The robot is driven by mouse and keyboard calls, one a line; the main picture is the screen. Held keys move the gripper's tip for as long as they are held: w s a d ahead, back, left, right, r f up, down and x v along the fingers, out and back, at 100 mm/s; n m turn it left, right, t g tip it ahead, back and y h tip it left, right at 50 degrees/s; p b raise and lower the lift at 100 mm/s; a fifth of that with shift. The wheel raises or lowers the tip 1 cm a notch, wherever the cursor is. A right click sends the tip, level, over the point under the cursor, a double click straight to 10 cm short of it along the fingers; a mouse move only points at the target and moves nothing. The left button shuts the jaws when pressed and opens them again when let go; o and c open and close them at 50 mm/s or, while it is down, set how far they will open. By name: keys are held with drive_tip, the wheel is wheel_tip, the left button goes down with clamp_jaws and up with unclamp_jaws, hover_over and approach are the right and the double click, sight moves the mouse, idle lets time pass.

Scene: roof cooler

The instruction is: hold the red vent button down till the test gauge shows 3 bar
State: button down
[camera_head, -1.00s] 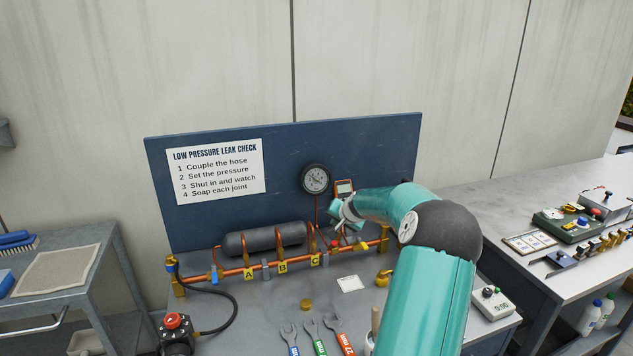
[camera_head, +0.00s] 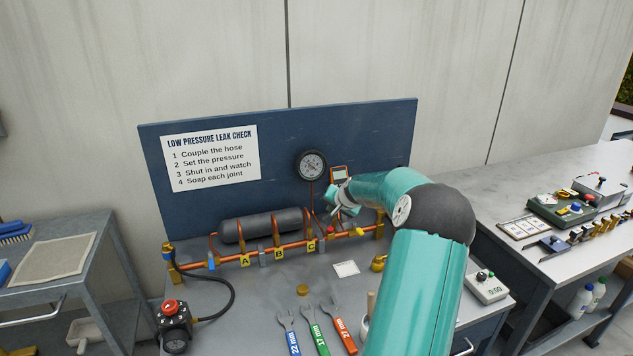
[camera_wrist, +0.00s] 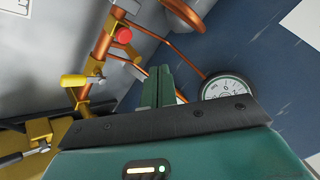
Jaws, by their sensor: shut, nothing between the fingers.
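The red vent button (camera_head: 330,230) sits on the copper pipe line at the foot of the blue board. It also shows in the wrist view (camera_wrist: 123,34), up and left of my fingers, uncovered. My gripper (camera_head: 333,209) is shut and empty, just above the button in the head view. In the wrist view my dark green fingers (camera_wrist: 159,84) lie together, and a gap shows between them and the button. The round test gauge (camera_head: 311,166) hangs on the board. Its lower part is hidden behind my gripper in the wrist view (camera_wrist: 226,87). Its reading is too small to tell.
A yellow-handled valve (camera_wrist: 74,80) and copper pipes lie close to my fingers. An orange meter (camera_head: 339,174) is on the board behind my arm. A grey cylinder (camera_head: 262,226) lies behind the pipe line. Several wrenches (camera_head: 316,328) lie at the bench front.

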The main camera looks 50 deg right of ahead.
sight(330, 230)
drive_tip(key=shift+a+r, duration=0.1)
drive_tip(key=shift+r, duration=1.85)
drive_tip(key=shift+f, duration=4.45)
drive_tip(key=shift+f, duration=0.4)
